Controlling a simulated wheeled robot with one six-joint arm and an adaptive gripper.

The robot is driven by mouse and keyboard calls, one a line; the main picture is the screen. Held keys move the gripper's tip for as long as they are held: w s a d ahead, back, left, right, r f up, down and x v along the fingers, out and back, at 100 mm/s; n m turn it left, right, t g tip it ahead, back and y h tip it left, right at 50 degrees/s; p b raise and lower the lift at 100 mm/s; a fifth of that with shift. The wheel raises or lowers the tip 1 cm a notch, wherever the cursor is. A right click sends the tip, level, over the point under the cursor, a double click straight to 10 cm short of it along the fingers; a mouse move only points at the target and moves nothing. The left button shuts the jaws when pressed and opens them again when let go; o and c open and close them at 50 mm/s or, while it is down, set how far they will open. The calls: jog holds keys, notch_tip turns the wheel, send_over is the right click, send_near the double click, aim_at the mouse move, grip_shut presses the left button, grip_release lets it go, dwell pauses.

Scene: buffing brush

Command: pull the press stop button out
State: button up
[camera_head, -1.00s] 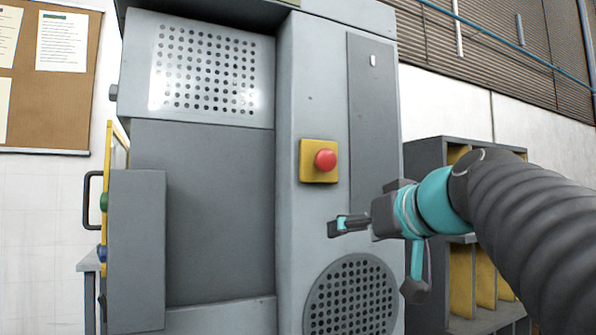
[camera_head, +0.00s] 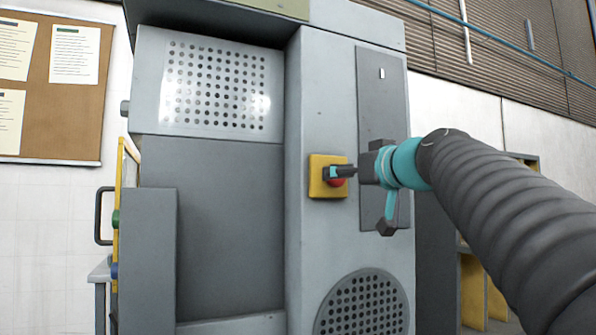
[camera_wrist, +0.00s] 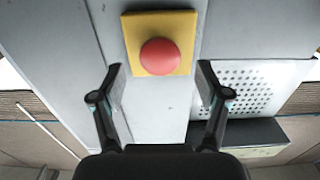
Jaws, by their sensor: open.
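The red press stop button (camera_wrist: 160,57) sits on a yellow square plate (camera_wrist: 185,24) on the front of a grey machine. In the head view the button (camera_head: 337,183) is partly hidden behind my gripper (camera_head: 336,172), and the yellow plate (camera_head: 316,186) shows around it. In the wrist view my gripper (camera_wrist: 160,78) is open, with its two fingers apart and nothing between them. The button lies ahead of the fingertips, roughly midway between them. I cannot tell the exact gap in depth.
The grey machine (camera_head: 215,225) fills the middle, with a perforated panel at its upper left and a round grille (camera_head: 365,305) below the button. A cork board (camera_head: 55,90) hangs on the left wall. A shelf with yellow dividers (camera_head: 473,290) stands at the right.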

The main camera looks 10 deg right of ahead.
jog(key=shift+p+x, duration=0.5)
jog(key=shift+x, duration=1.8)
grip_shut()
